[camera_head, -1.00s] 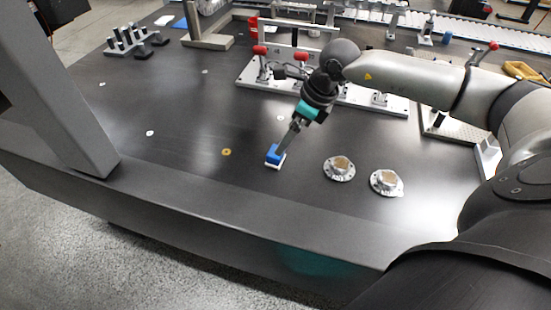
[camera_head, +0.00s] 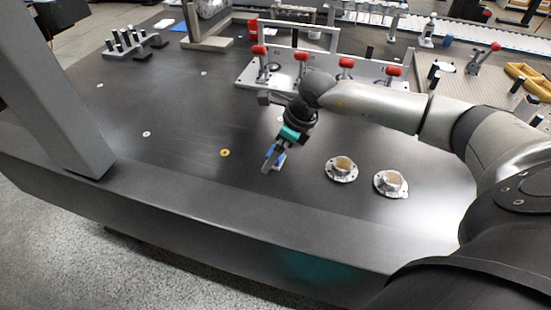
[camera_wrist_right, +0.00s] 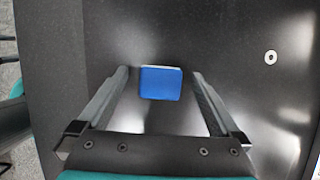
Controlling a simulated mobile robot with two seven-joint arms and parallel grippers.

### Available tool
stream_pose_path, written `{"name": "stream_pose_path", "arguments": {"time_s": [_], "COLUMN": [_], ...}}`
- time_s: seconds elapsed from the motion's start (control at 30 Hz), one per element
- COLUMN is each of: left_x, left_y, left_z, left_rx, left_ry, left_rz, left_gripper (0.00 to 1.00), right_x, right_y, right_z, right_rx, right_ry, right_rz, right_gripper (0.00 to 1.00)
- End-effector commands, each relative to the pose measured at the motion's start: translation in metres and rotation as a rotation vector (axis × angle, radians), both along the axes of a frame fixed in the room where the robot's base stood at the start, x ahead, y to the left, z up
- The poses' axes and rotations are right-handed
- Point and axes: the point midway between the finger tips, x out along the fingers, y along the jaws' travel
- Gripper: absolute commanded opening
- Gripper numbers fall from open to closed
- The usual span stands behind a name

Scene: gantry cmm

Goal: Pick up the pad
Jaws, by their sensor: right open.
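The pad (camera_head: 281,160) is a small blue block with a white edge, on the dark table. In the head view it is partly hidden by my right gripper (camera_head: 271,158), which is close to it. In the right wrist view the pad (camera_wrist_right: 160,84) shows its blue face between the two spread fingers of the right gripper (camera_wrist_right: 160,75), with a gap on each side. The right gripper is open and empty. My left gripper is not in view.
Two round metal flanged parts (camera_head: 341,169) and (camera_head: 390,183) stand right of the pad. A clamp fixture with red handles (camera_head: 345,63) stands behind my right arm. A grey upright (camera_head: 68,95) rises at the left. The table left of the pad is mostly clear.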

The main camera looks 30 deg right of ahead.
Motion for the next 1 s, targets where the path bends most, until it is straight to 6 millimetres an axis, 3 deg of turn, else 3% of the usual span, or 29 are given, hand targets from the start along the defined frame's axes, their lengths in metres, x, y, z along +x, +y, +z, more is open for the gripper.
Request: {"name": "stream_pose_path", "arguments": {"time_s": [0.33, 1.0], "left_x": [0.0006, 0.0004], "left_y": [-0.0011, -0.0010], "left_z": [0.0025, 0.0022], "left_rx": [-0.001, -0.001], "left_ry": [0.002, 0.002], "left_rz": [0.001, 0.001], "left_gripper": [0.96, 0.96], "right_x": [0.0013, 0.0010], "right_y": [0.0006, 0.0005], "right_z": [-0.0028, -0.0028], "right_rx": [-0.001, -0.001], "right_ry": [-0.001, -0.001], "right_rz": [0.001, 0.000], "right_gripper": [0.99, 0.23]}}
